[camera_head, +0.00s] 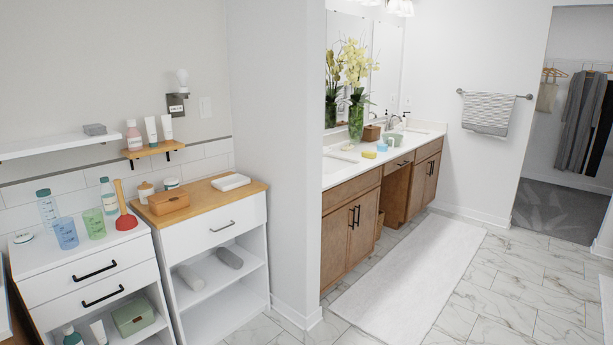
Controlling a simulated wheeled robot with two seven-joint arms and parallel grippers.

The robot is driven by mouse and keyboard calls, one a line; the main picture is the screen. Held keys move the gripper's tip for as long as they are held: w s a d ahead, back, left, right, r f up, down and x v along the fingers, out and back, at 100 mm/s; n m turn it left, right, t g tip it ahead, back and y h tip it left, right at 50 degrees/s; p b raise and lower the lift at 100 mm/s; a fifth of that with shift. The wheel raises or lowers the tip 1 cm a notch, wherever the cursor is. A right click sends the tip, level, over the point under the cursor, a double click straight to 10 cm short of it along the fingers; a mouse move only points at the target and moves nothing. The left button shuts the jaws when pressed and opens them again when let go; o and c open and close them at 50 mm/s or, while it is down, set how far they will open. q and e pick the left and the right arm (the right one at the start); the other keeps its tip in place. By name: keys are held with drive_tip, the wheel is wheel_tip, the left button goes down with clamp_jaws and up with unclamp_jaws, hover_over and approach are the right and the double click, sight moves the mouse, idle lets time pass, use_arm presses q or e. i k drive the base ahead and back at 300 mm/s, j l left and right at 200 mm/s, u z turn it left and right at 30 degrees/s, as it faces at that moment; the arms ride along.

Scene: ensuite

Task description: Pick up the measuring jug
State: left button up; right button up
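I cannot make out a measuring jug for certain. A blue translucent cup-like vessel (66,233) and a green one (94,223) stand upright on the left white cabinet (84,263). Both show marks on their sides, and no handle is clear on either. Neither of my grippers is in view.
A red plunger (126,221) and bottles (47,206) stand close around the two vessels. A wooden box (169,202) sits on the wood-topped cabinet (216,239) to the right. A vanity (351,239) stands beyond the wall corner. The tiled floor (480,300) at right is clear.

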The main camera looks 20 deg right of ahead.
sight(382, 140)
drive_tip(key=i+l+z, duration=0.65)
drive_tip(key=i+z, duration=0.15)
drive_tip(key=i+l+z, duration=0.1)
drive_tip(key=i+z, duration=0.25)
drive_tip(key=i+l+u, duration=0.1)
drive_tip(key=i, duration=0.4)
drive_tip(key=i+l+u, duration=0.1)
drive_tip(key=i, duration=0.35)
drive_tip(key=i+l+u, duration=0.1)
drive_tip(key=i, duration=0.4)
drive_tip(key=i+l+u, duration=0.1)
drive_tip(key=i+l, duration=0.2)
drive_tip(key=i, duration=0.15)
